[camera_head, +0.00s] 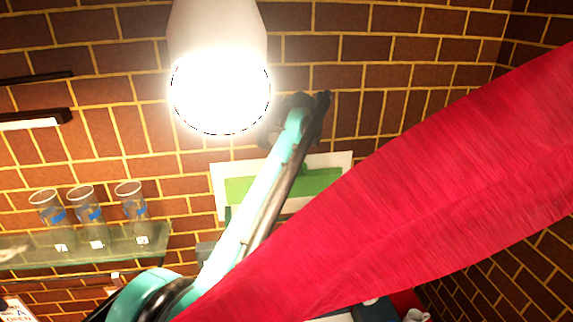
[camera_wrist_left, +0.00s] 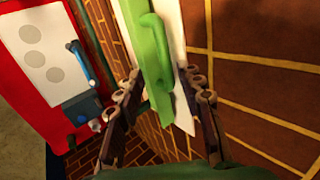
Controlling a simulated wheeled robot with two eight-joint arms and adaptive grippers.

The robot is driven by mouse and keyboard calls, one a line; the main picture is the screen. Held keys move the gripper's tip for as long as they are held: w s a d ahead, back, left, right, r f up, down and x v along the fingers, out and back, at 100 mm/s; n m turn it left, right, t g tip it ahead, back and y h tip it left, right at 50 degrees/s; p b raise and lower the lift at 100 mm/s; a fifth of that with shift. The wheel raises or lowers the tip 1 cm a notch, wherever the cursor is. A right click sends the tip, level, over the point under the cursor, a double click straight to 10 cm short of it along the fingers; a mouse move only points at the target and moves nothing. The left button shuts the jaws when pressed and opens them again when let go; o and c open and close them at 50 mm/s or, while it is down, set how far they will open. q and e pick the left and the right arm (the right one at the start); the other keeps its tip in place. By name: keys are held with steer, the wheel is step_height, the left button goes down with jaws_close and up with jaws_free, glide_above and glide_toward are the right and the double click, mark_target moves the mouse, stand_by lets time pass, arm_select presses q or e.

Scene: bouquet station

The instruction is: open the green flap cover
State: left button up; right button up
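The green flap cover (camera_head: 315,184) is set in a white frame (camera_head: 340,161) on the brick wall; my arm hides part of it in the head view. In the left wrist view the flap (camera_wrist_left: 152,60) is seen at a steep angle, with a raised green handle (camera_wrist_left: 157,32). My left gripper (camera_wrist_left: 163,82) has its fingers spread, one on each side of the flap's lower part in the picture. I cannot tell whether they touch it. In the head view the left gripper (camera_head: 305,103) is small and dark, above the frame. My right gripper is not in view.
A bright lamp (camera_head: 220,85) hangs at the upper left. A glass shelf (camera_head: 95,248) carries several glasses. A large red sheet-like thing (camera_head: 420,195) crosses the head view and hides much. A red box (camera_wrist_left: 28,95) with a white panel stands left in the wrist view.

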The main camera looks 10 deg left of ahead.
arm_select(q)
steer(key=shift+v, duration=1.8)
steer(key=s+a+f+n+b, duration=0.3)
steer(key=s+f+b, duration=0.9)
steer(key=f, duration=1)
steer(key=s+a+f+n+h+b, duration=0.1)
steer(key=s+a+f+n+b, duration=0.2)
steer(key=f, duration=1.9)
steer(key=s+a+f+n+h+b, duration=0.1)
steer(key=s+a+f+n+b, duration=0.2)
steer(key=s+f+n+b, duration=0.5)
steer(key=s+f+b, duration=1.2)
steer(key=f+b, duration=0.2)
steer(key=b, duration=0.2)
steer(key=shift+s, duration=0.3)
steer(key=shift+a, duration=0.1)
